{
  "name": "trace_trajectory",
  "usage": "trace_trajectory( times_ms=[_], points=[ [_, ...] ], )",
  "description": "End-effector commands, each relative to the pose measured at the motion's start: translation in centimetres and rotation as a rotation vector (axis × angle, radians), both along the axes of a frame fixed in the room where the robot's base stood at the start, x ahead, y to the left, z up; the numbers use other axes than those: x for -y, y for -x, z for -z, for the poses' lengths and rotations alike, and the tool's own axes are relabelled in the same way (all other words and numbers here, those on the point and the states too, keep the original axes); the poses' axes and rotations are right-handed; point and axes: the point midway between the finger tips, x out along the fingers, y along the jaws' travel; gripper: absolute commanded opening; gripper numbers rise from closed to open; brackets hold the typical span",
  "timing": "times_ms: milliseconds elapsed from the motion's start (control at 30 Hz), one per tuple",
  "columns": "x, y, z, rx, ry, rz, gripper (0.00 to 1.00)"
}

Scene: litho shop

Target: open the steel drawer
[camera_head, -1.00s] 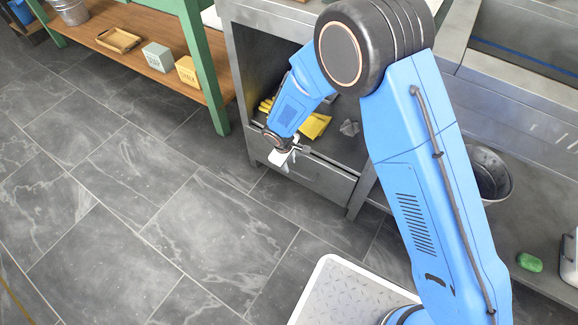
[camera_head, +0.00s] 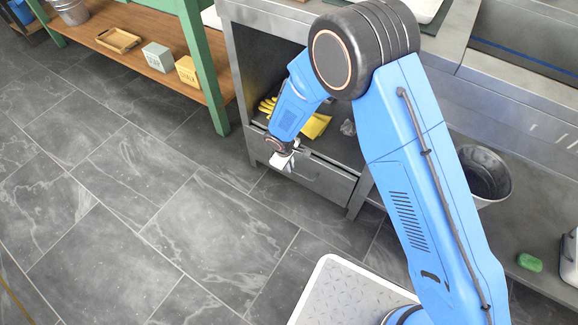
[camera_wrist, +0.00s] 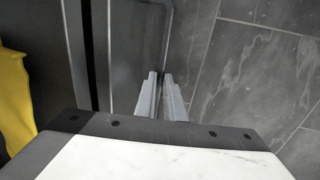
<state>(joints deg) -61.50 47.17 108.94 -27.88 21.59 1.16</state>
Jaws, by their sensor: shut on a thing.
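The steel drawer (camera_head: 325,186) is the low grey front under the open shelf of the steel cabinet. It looks shut or nearly so; a narrow dark strip runs beside its front in the wrist view (camera_wrist: 122,60). My gripper (camera_head: 284,163) is at the upper left part of the drawer front, seen small from above. In the wrist view my two fingers (camera_wrist: 162,95) are close together at the outer face of the drawer, shut on its handle. The handle is mostly hidden between and behind the fingers.
Yellow gloves (camera_head: 314,126) and a small grey lump (camera_head: 348,127) lie on the shelf above the drawer. A green-legged table (camera_head: 203,65) stands to the left. A metal bucket (camera_head: 487,178) is at right. The tiled floor (camera_head: 190,220) before the drawer is clear.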

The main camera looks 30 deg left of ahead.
Motion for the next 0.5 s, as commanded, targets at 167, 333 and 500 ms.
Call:
trace_trajectory(
  times_ms=[167,333,500],
  points=[
    [-0.1,1.4,0.0,0.0,0.0,-0.002,0.0],
    [-0.3,4.4,0.0,-0.001,0.002,-0.004,0.0],
    [-0.6,8.8,-0.1,0.0,0.001,-0.006,0.0]
  ],
)
